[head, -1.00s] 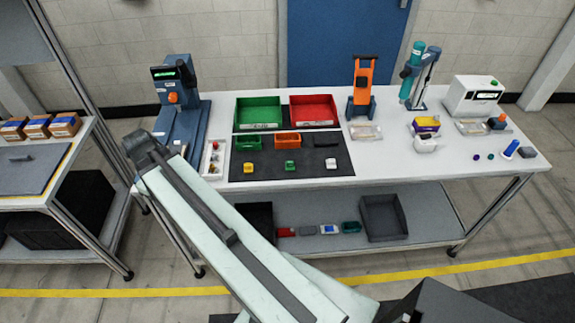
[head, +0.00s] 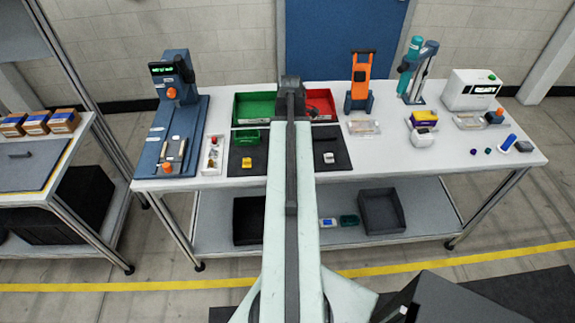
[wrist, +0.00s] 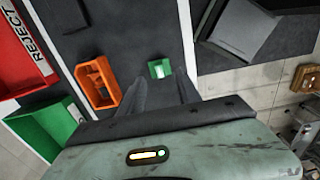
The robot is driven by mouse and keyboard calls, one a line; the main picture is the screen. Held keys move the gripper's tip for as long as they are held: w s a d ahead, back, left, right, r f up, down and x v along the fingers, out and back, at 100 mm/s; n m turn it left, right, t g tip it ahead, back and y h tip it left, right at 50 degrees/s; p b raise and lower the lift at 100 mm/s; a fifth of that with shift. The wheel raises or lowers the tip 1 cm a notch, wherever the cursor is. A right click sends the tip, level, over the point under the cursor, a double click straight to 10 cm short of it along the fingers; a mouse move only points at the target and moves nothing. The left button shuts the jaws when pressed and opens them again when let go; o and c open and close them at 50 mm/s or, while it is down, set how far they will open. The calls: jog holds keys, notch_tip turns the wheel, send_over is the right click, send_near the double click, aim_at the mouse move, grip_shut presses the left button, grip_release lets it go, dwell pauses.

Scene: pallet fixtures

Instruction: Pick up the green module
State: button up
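The green module (wrist: 160,68) is a small green block with a white label, lying on the dark mat (wrist: 128,27). In the wrist view it sits just beyond my fingertips, apart from them. My gripper (wrist: 168,88) has its two dark fingers spread with nothing between them. In the head view my arm hides both the module and my gripper.
A yellow module (head: 247,162) and a white module (head: 328,157) also lie on the mat. An orange bin (wrist: 97,82), a small green bin (wrist: 45,125) and a red REJECT tray (wrist: 18,60) stand close by. A blue press (head: 175,120) stands at the bench's left.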

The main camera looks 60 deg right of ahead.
jog(key=shift+f, duration=0.15)
notch_tip(320, 180, down, 5)
jog(key=b, duration=0.5)
jog(key=shift+w+f, duration=0.15)
jog(key=shift+f, duration=0.05)
jog(key=shift+r, duration=0.2)
grip_shut()
